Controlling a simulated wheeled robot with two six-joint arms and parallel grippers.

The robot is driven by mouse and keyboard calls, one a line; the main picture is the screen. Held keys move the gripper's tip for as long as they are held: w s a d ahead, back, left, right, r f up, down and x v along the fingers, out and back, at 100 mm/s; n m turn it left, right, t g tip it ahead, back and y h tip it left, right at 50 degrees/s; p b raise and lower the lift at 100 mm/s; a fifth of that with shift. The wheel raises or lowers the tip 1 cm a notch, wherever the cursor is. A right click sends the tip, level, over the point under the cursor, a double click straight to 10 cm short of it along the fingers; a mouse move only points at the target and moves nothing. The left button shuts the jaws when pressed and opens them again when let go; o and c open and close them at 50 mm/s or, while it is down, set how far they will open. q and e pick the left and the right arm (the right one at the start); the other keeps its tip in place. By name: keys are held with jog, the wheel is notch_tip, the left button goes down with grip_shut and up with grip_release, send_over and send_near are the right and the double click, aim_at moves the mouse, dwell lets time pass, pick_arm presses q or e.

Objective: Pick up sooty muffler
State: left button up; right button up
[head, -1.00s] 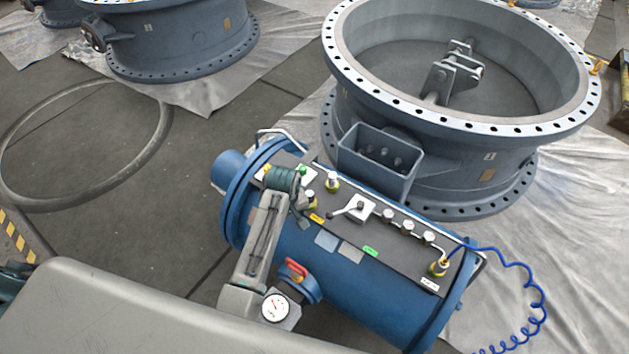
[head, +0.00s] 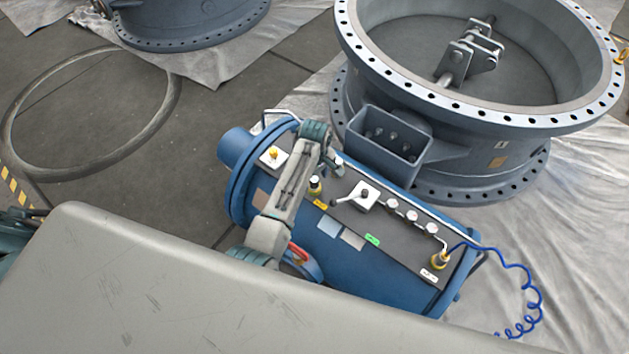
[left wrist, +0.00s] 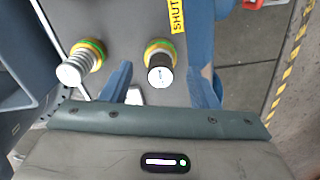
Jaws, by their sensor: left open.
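The sooty muffler (left wrist: 162,72) is a short dark cylinder with a pale top on a brass and green base. In the left wrist view it stands upright on the panel between the two blue fingers of my open left gripper (left wrist: 160,82), with room on both sides. In the head view the muffler (head: 315,185) shows just beside my left gripper, whose fingers are mostly hidden behind the wrist. A cleaner, silvery muffler (left wrist: 80,65) stands to the left in the wrist view. My right gripper is not in view.
Open floor lies to the left.

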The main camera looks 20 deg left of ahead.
pick_arm(q)
jog(key=shift+f, duration=1.3)
jog(key=c, duration=1)
jog(key=shift+r, duration=0.15)
